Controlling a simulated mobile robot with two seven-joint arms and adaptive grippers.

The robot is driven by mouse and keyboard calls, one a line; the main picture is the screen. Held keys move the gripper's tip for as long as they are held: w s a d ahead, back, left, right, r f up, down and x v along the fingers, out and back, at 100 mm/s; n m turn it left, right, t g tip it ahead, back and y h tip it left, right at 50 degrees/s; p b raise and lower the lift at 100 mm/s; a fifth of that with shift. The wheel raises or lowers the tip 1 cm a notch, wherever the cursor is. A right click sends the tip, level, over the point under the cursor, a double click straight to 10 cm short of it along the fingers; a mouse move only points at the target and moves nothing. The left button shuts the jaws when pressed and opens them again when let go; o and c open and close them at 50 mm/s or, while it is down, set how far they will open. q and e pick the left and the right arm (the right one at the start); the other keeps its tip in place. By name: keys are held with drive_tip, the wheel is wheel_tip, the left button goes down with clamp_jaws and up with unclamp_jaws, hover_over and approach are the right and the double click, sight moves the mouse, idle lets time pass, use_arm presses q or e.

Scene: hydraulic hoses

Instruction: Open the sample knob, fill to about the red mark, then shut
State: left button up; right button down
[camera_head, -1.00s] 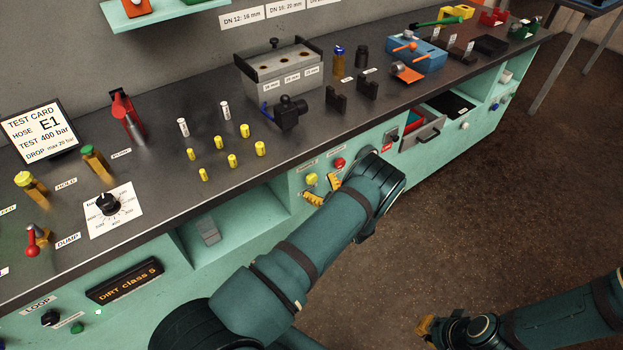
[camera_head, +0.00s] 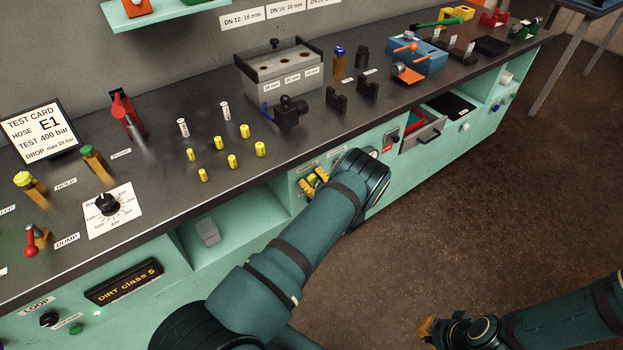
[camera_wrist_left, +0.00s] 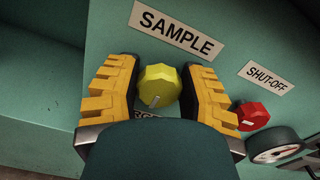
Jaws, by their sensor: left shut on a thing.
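The yellow sample knob (camera_wrist_left: 158,86) is on the green front panel, under the SAMPLE label (camera_wrist_left: 178,29) in the left wrist view. A pale line marks its face. My left gripper (camera_head: 314,181) has its yellow fingers on both sides of the knob and is shut on it. In the left wrist view the gripper (camera_wrist_left: 160,90) shows from behind. My right gripper (camera_head: 427,327) is at the lower right of the head view, over the floor and away from the bench; its fingers are too small to read. I see no red mark.
An open drawer (camera_head: 421,138) juts out farther right. The floor (camera_head: 470,220) before the bench is clear.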

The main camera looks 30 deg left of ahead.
idle(0.3)
use_arm(q)
drive_tip(key=m+b, duration=0.2)
drive_tip(key=m, duration=0.1)
drive_tip(key=shift+w+m, duration=0.1)
drive_tip(key=shift+m, duration=0.3)
drive_tip(key=shift+w+m+b, duration=0.1)
drive_tip(key=shift+m+b, duration=0.6)
drive_tip(key=shift+m, duration=1.9)
drive_tip(key=o, duration=1.2)
drive_tip(key=v, duration=1.2)
drive_tip(key=shift+f, duration=0.1)
